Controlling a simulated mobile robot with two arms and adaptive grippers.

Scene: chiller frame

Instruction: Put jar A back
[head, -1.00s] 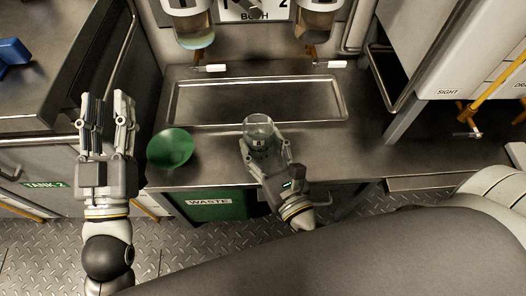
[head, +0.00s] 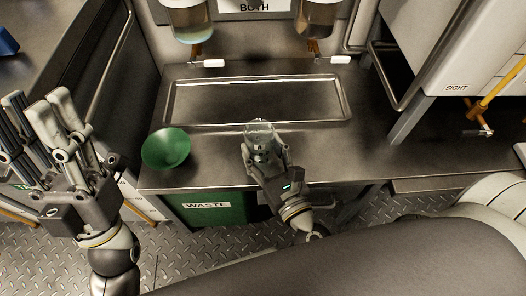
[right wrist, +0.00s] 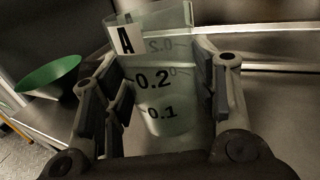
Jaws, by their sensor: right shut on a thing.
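Jar A (right wrist: 165,95) is a clear jar with a white label "A" and dark marks 0.1 and 0.2, as the right wrist view shows. In the head view jar A (head: 260,131) is at the front part of the counter, just in front of the shallow metal tray. My right gripper (head: 264,152) is shut on it, with a finger on each side in the right wrist view (right wrist: 168,95). I cannot tell whether the jar's base touches the counter. My left gripper (head: 38,118) is open and empty, off to the left of the counter.
A green bowl or funnel (head: 166,149) sits left of the jar, above a green "WASTE" bin (head: 219,208). The metal tray (head: 176,102) looks empty. Two dispensers (head: 192,22) (head: 318,16) hang behind it. A white cabinet (head: 459,60) with a yellow pipe stands right. Counter right of the jar is clear.

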